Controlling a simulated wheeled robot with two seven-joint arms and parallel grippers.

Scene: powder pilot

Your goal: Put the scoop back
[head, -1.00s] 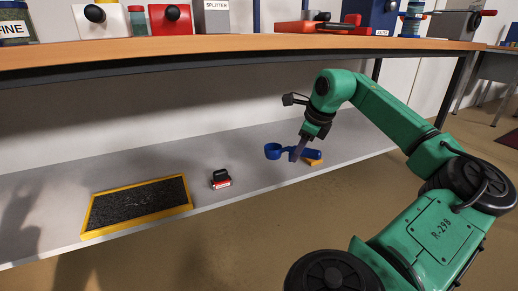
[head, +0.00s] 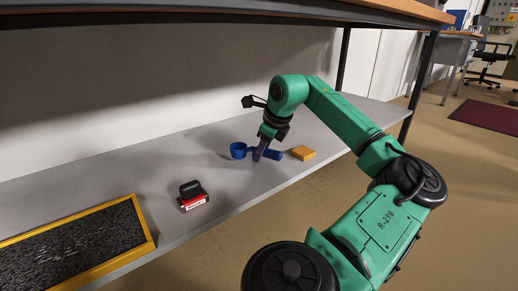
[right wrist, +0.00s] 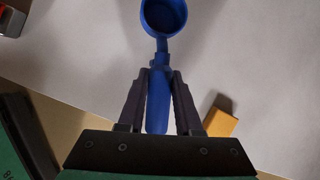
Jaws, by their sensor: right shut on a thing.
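The blue scoop (head: 238,150) is over the grey lower shelf, its cup to the left and its handle to the right in the head view. My right gripper (head: 259,156) points down and is shut on the scoop's handle. In the right wrist view the fingers (right wrist: 159,77) sit on both sides of the handle, and the scoop's cup (right wrist: 164,16) points away from the gripper. I cannot tell whether the scoop touches the shelf or hangs just above it. My left gripper is not in view.
An orange block (head: 302,153) lies right of the handle. A red and black stamp (head: 193,196) stands to the left on the shelf (head: 130,175). A yellow-framed black mat (head: 150,247) lies further left. The wooden tabletop (head: 418,10) overhangs the shelf.

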